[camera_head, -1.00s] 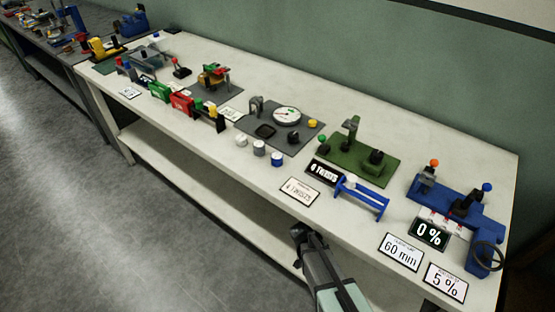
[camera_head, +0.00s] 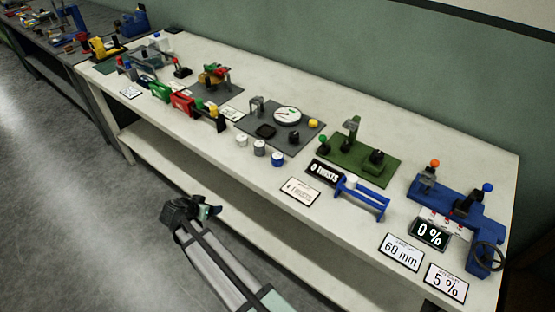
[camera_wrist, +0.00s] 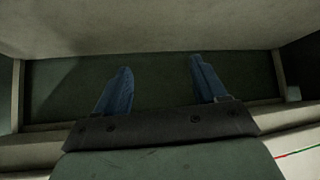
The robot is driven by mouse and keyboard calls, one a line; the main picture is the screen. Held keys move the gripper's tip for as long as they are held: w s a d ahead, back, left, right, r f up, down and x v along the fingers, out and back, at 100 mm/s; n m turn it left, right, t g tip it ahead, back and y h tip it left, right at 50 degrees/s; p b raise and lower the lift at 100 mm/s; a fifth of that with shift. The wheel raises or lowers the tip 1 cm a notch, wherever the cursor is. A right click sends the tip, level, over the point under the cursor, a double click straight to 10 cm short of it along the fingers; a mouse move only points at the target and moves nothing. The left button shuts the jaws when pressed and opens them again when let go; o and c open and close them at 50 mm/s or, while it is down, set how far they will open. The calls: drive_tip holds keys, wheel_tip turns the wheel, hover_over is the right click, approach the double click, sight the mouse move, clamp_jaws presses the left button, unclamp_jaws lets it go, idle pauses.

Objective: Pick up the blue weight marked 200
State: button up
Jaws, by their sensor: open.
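A small blue weight with a pale top (camera_head: 277,159) stands upright near the front edge of the white table, the rightmost of three short cylinders. Its marking is too small to read. The other two cylinders, a pale one (camera_head: 242,140) and a greyer one (camera_head: 259,148), stand to its left. My gripper (camera_head: 212,210) is off the table's front edge, left of and nearer than the blue weight, touching nothing. In the wrist view my gripper (camera_wrist: 160,66) has its two blue fingers wide apart and empty. No weight shows in that view.
Behind the weights is a grey plate (camera_head: 297,140) with a dial. A white card (camera_head: 300,191) and a blue roller stand (camera_head: 362,198) lie to the right. A red block (camera_head: 182,103) stands to the left. A lower shelf (camera_head: 190,176) runs under the table.

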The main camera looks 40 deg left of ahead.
wheel_tip(320, 180, up, 10)
drive_tip(key=a+n+t, duration=0.1)
drive_tip(key=a, duration=0.2)
drive_tip(key=w+d+r+n, duration=0.1)
drive_tip(key=w+d+r, duration=0.1)
drive_tip(key=w+r, duration=0.2)
drive_tip(key=w+d+r+n, duration=0.1)
drive_tip(key=w+d+r, duration=0.1)
drive_tip(key=w+r, duration=0.2)
drive_tip(key=w+d+r+n+g+h, duration=0.1)
drive_tip(key=w+d+r, duration=0.1)
drive_tip(key=w+r, duration=0.2)
drive_tip(key=shift+w+r, duration=0.15)
drive_tip(key=shift+r, duration=0.55)
drive_tip(key=shift+w+r, duration=0.1)
drive_tip(key=shift+r, duration=0.55)
drive_tip(key=w+d+r+n+g+h, duration=0.1)
drive_tip(key=w+d+r+n+g, duration=0.15)
drive_tip(key=w+d+n, duration=0.2)
drive_tip(key=n+g, duration=0.6)
drive_tip(key=n, duration=0.1)
approach(277, 156)
drive_tip(key=shift+m, duration=0.25)
wheel_tip(277, 156, down, 9)
drive_tip(key=shift+f, duration=0.2)
